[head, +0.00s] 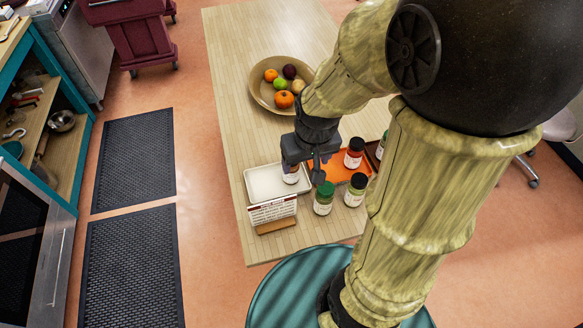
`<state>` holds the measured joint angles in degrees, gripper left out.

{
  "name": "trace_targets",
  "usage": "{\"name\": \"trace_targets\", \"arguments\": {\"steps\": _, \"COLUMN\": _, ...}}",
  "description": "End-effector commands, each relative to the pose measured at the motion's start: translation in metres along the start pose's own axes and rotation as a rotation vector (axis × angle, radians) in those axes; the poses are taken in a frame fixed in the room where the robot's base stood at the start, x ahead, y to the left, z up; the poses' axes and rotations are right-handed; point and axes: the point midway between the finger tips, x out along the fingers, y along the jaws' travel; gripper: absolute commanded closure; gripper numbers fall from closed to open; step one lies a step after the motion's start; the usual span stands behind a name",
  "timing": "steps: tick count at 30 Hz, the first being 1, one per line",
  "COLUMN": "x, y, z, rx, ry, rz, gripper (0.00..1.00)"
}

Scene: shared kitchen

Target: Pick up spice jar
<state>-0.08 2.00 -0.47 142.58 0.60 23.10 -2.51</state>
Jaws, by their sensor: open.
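Several spice jars stand at the near end of the wooden table (235,90). One light-labelled jar (291,178) is at the right side of the white tray (262,184), partly hidden under my gripper (303,168). My gripper is open and points down there; I cannot tell whether its fingers are around that jar. A red jar with a dark lid (353,153) stands on the orange tray (326,172). A green-lidded jar (323,200) and a black-lidded jar (355,190) stand in front of it. Another jar (381,147) is partly hidden behind my arm.
A small sign (272,209) stands in front of the white tray. A bowl (262,97) of fruit sits farther back. A teal round stool-like top (285,290) is below the near table edge. The table's left side is clear. Shelves (35,110) stand at far left.

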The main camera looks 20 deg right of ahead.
Motion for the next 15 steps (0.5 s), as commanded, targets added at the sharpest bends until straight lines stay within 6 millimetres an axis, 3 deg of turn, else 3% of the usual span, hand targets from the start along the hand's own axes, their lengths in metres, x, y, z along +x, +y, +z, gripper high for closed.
{"name": "trace_targets", "arguments": {"steps": 9, "x": 0.020, "y": 0.010, "z": -0.083, "rx": -0.130, "ry": -0.075, "rz": -0.022, "gripper": 0.28}}
{"name": "trace_targets", "arguments": {"steps": 15, "x": 0.020, "y": 0.013, "z": -0.101, "rx": -0.168, "ry": -0.094, "rz": -0.032, "gripper": 0.28}}
